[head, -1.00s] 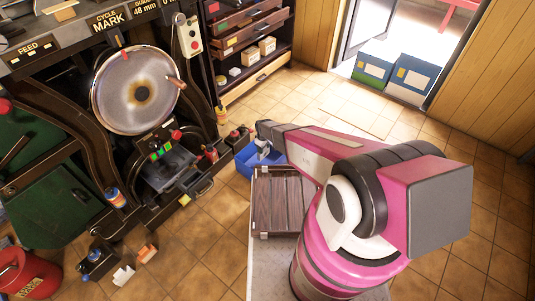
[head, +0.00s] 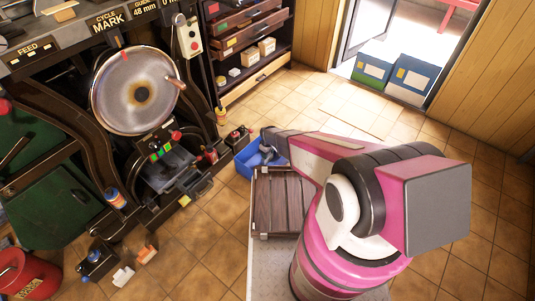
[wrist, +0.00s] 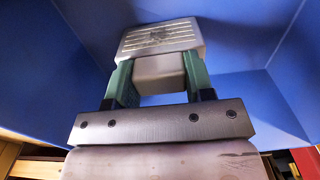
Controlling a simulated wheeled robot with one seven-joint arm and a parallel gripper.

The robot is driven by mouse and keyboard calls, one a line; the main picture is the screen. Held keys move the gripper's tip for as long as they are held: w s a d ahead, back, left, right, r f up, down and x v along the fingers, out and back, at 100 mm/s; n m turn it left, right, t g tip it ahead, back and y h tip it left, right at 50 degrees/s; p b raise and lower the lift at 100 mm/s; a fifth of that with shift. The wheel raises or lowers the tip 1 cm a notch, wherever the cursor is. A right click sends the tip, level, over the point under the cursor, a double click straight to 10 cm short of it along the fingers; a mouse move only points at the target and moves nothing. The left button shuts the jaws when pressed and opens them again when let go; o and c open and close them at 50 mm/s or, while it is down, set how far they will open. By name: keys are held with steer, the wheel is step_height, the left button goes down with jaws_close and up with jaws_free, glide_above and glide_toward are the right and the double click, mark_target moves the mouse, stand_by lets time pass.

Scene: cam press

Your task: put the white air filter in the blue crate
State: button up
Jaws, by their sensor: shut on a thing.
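The blue crate (head: 246,163) stands on the floor beyond the slatted deck in the head view. Its blue walls (wrist: 40,70) surround my gripper in the wrist view. My gripper (wrist: 158,72) has its two green fingers shut on the white air filter (wrist: 160,38), a pale block that looks greyish in the shade. The filter is within the crate's walls; I cannot tell whether it touches the bottom. In the head view, my gripper (head: 267,153) shows small at the crate, partly hidden by my arm, and the filter is hard to make out there.
A press with a large round metal disc (head: 138,90) stands at left. Drawers (head: 250,40) stand behind the crate. Two lidded boxes (head: 412,78) are by the doorway. A red bucket (head: 25,275) and small white and orange pieces (head: 123,276) lie at lower left. Tiled floor right of the crate is clear.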

steer(key=o, duration=0.9)
steer(key=shift+f, duration=0.1)
steer(key=shift+o, duration=0.2)
step_height(320, 180, up, 12)
steer(key=s+d+r+m, duration=0.3)
steer(key=s+d+r, duration=0.3)
steer(key=r, duration=0.6)
steer(key=s+d+r+m, duration=0.3)
steer(key=s+d+r, duration=0.3)
steer(key=r, duration=0.6)
steer(key=s+d+r+m, duration=0.4)
steer(key=s+d+r, duration=0.3)
steer(key=r, duration=0.5)
steer(key=shift+s+r, duration=0.15)
steer(key=shift+s, duration=0.35)
steer(key=shift+d, duration=0.1)
